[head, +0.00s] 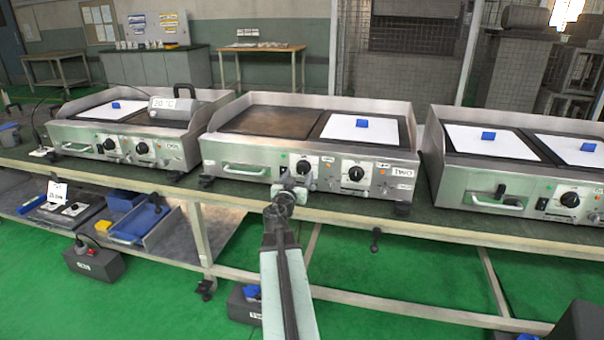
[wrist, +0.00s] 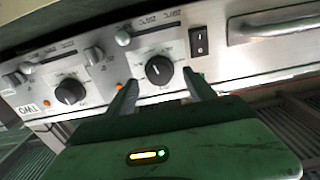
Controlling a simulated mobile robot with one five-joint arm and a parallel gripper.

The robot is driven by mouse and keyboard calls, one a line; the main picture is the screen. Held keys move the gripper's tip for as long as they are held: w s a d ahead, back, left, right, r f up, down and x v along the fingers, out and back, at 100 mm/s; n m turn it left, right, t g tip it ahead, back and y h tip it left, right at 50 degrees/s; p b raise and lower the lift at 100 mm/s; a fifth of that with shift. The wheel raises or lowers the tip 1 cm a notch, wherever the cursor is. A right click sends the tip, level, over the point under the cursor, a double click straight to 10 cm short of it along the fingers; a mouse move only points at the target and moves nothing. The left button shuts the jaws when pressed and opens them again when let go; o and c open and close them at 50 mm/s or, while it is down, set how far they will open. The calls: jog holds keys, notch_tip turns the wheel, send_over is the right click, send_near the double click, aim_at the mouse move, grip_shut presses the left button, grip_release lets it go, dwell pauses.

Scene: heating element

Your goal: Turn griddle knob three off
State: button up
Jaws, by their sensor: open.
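The griddle marked TWO (head: 305,150) stands in the middle of the bench in the head view. Its front panel has two round black knobs: a left one (head: 302,167) and a right one (head: 355,173). My gripper (head: 288,192) is just in front of the left knob in the head view. In the wrist view the panel appears upside down. There my gripper (wrist: 160,82) is open, with its two fingers on either side of that same knob (wrist: 159,70). Contact cannot be told. The other knob (wrist: 70,92) is to the left. No number three is readable.
A rocker switch (wrist: 199,40) and a bar handle (wrist: 275,25) are right of the knob in the wrist view. Another griddle (head: 130,130) stands to the left and one (head: 520,160) to the right. The bench's front edge runs below the panels.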

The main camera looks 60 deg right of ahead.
aim_at(301, 171)
jog(key=x, duration=0.4)
jog(key=c, duration=1.2)
jog(key=shift+w+d, duration=0.1)
jog(key=shift+w, duration=0.05)
jog(key=shift+c, duration=0.8)
jog(key=shift+a+n, duration=0.2)
jog(key=shift+n, duration=0.1)
